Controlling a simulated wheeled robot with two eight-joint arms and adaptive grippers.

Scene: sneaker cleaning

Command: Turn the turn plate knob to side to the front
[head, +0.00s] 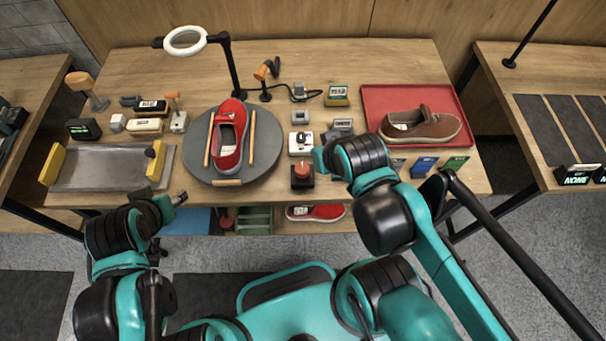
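The round dark grey turn plate (264,132) lies flat on the middle of the table. A red sneaker (229,150) stands on it between two wooden bars. A small wooden piece (226,182) sits at the plate's front edge. A red-orange knob (302,169) on a black base stands at the plate's front right. My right gripper (319,160) is just right of and above this knob in the picture; contact and finger opening cannot be made out. My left gripper (178,198) is at the table's front edge, left of the plate, touching nothing visible; its finger opening is unclear.
A metal tray (110,152) with yellow ends lies at left. A red tray (390,97) with a brown sneaker (422,125) is at right. A ring lamp (185,40) stands behind the plate. Brushes and small boxes stand around it. Another red shoe (316,212) is below the tabletop.

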